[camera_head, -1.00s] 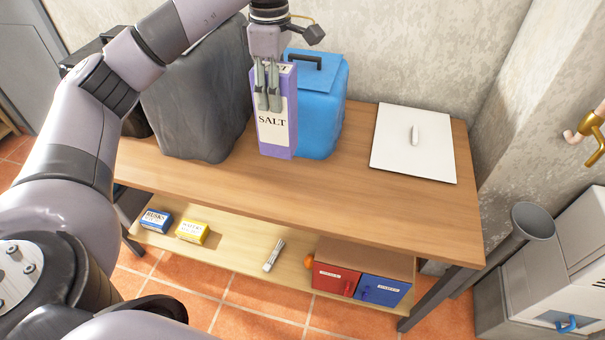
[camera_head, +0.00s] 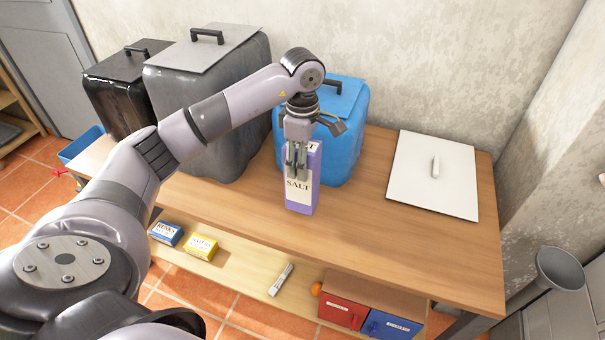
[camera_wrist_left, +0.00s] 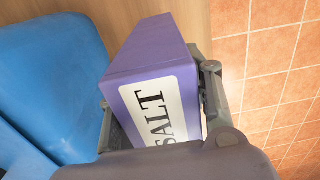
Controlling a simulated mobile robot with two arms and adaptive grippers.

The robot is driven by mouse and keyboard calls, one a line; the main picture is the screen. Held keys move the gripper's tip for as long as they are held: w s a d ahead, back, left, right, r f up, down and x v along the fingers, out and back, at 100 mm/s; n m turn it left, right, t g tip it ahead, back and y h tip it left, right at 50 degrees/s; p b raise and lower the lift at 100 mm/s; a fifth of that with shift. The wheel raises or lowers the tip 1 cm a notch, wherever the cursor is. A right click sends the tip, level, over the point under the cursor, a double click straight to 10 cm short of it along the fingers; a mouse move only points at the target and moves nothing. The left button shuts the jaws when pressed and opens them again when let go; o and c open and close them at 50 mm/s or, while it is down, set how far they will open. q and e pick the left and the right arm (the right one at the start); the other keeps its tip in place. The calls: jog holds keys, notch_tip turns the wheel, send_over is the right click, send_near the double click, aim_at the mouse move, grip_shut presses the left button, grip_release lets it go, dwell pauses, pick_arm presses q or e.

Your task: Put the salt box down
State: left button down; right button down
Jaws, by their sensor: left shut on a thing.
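The purple salt box (camera_head: 303,196) with a white label stands upright at the front part of the wooden table top (camera_head: 400,236), in front of the blue container. My left gripper (camera_head: 297,168) comes down from above and is shut on the box's upper part. In the left wrist view the salt box (camera_wrist_left: 150,80) sits between the two fingers, its label partly hidden by the gripper. Its base looks at or very near the table top; I cannot tell whether it touches. My right gripper is not in view.
A blue container (camera_head: 345,135), a grey container (camera_head: 205,105) and a black container (camera_head: 125,95) stand behind and left. A white lid-like panel (camera_head: 432,175) lies at right. The lower shelf (camera_head: 235,272) holds small boxes and red and blue drawers (camera_head: 342,312). Table room between box and panel is clear.

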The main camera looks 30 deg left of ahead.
pick_arm(q)
notch_tip(320, 180, down, 5)
jog(key=shift+r, duration=0.15)
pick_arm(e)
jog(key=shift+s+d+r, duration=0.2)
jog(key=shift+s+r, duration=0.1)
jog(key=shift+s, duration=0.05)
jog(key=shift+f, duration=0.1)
pick_arm(q)
jog(key=c, duration=0.8)
grip_release()
jog(key=shift+c, duration=0.2)
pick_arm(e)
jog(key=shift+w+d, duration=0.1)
pick_arm(q)
notch_tip(320, 180, up, 12)
jog(key=shift+b, duration=0.6)
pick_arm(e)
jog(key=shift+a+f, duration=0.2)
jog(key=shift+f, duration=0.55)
